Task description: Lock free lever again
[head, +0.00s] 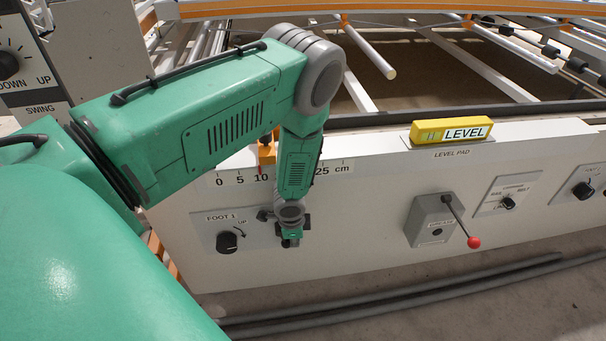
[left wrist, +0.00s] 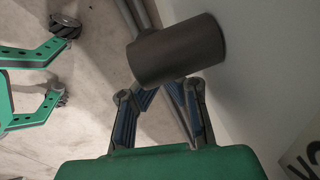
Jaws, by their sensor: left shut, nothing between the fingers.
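A lever with a red ball (head: 473,242) sticks out of a grey box (head: 428,232) on the white panel, slanting down to the right. The small print on the box is too small to read. My left gripper (head: 290,241) hangs in front of the panel, well left of the lever and apart from it. It is shut and empty. In the left wrist view its fingers (left wrist: 162,98) show just below a dark cylindrical knob (left wrist: 176,50) standing out from the panel. The knob partly hides the fingertips. I cannot tell whether they touch. My right gripper is not seen.
The FOOT 1 knob (head: 227,242) is left of my gripper. A yellow level (head: 452,131) rests on the panel's top edge. Dial knobs (head: 507,202) sit right of the lever. Dark pipes (head: 400,303) lie on the floor. The panel between gripper and lever box is clear.

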